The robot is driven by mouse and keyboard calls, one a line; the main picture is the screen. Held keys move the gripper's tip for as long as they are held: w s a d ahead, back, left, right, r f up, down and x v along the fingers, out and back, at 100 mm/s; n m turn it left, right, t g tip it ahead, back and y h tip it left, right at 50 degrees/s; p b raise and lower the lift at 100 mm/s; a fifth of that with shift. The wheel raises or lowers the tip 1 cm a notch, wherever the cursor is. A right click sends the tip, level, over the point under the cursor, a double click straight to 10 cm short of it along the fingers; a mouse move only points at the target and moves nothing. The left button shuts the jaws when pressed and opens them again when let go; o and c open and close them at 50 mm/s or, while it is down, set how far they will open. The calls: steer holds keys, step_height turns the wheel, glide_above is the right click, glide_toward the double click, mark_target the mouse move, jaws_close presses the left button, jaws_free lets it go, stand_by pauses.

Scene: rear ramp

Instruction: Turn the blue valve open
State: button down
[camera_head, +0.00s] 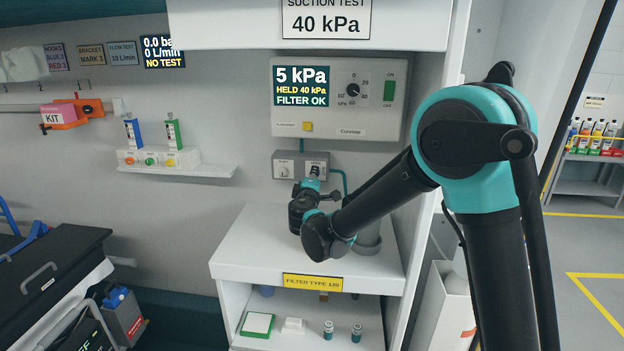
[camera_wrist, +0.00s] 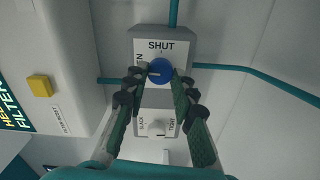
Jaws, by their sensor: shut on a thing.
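The blue valve (camera_wrist: 160,70) is a round knob on a grey wall box (camera_head: 284,167), seen close up in the wrist view. The word SHUT stands above it, and a partly covered word ending in EN stands at its left. A pale mark on the knob appears to point left, toward that word. My gripper (camera_wrist: 161,76) is shut on the knob, one green-padded finger on each side. In the head view my gripper (camera_head: 313,183) reaches up to the right part of the box and hides the knob.
A white knob (camera_wrist: 157,127) sits beside the valve on the same box. Teal tubes (camera_wrist: 262,77) run from the box. The suction panel (camera_head: 338,98) above reads 5 kPa, HELD 40 kPa, FILTER OK. A white shelf unit (camera_head: 240,243) stands below my arm.

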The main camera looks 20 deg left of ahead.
steer(key=shift+d+n, duration=0.1)
steer(key=shift+n, duration=0.6)
steer(key=c, duration=1.2)
jaws_free()
steer(key=v, duration=1.2)
steer(key=shift+s, duration=0.3)
steer(key=shift+d, duration=0.1)
